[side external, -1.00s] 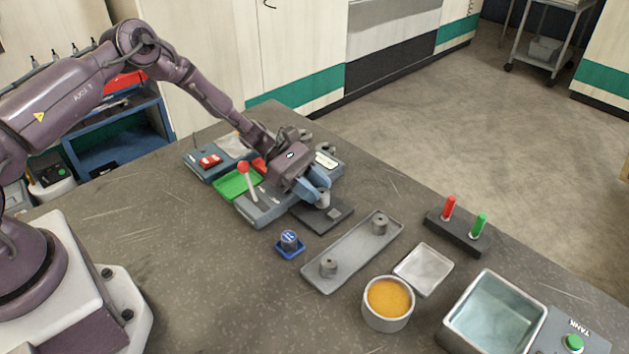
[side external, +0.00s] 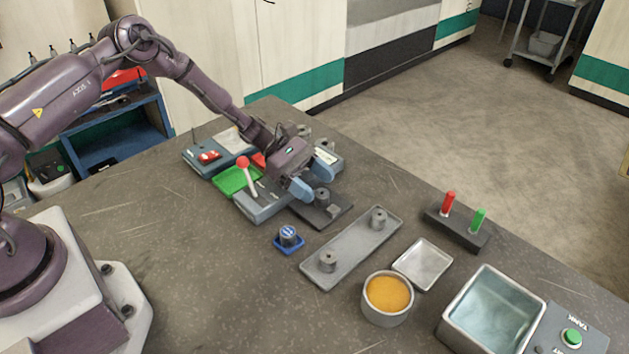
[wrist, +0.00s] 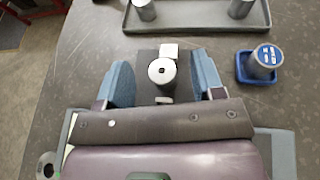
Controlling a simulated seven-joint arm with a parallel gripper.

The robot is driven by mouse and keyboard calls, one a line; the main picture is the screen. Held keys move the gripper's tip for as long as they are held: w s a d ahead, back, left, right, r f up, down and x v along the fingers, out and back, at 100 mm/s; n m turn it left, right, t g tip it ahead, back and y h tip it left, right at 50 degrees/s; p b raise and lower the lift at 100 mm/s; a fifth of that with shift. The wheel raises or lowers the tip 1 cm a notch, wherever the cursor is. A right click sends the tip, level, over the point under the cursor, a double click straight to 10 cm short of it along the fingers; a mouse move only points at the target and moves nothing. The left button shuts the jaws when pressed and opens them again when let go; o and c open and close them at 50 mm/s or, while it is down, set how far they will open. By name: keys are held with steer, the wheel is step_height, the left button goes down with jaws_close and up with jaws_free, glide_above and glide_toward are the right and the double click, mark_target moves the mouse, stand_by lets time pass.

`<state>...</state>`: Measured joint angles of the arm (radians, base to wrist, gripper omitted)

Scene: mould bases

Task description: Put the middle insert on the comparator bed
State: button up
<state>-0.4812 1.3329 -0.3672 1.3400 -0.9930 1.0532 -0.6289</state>
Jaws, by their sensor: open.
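The middle insert, a grey metal cylinder (side external: 322,196) with a hole in its top, stands upright on the dark plate of the comparator bed (side external: 336,213). In the wrist view the insert (wrist: 162,71) shows on the dark bed (wrist: 147,58), between my two blue fingers. My gripper (side external: 311,180) is open, with a clear gap on each side of the insert (wrist: 162,82). In the side view the fingers are just behind the insert, apart from it. The long grey tray (side external: 352,249) holds two similar cylinders, one at each end, with its middle bare.
A blue-capped cylinder (side external: 288,235) sits on a blue base beside the bed. A red lever (side external: 243,163) and green tray (side external: 237,180) are left of my gripper. An orange-filled pot (side external: 388,293), shallow dish (side external: 423,263), tank (side external: 492,311) and red-green peg block (side external: 458,227) stand right.

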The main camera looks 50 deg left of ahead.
steer(key=v, duration=1.3)
steer(key=shift+c, duration=0.4)
